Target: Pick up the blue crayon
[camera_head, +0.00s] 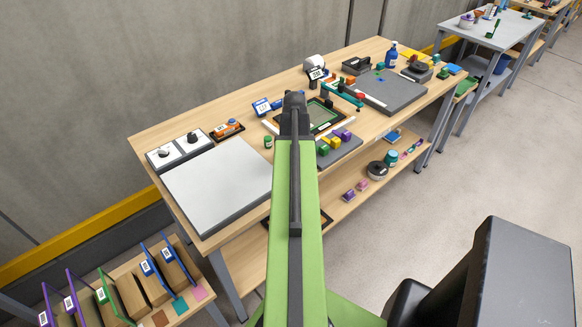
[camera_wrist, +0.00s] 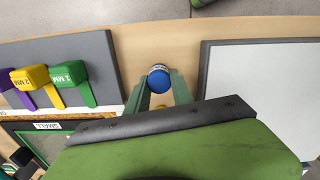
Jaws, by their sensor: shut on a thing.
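In the wrist view my gripper (camera_wrist: 159,84) has its two green fingers on either side of a blue round-ended thing with a pale band, which I take to be the blue crayon (camera_wrist: 159,77). The fingers are shut on it, and I see it nearly end-on. A small yellow patch shows just below it between the fingers; I cannot tell what it belongs to. The crayon's length is hidden, and I cannot tell whether it is clear of the table.
A pale panel (camera_wrist: 262,90) lies to the right in the wrist view. A grey board (camera_wrist: 100,52) with purple, yellow and green gauges is on the left. A strip of bare wooden table (camera_wrist: 149,45) lies between them.

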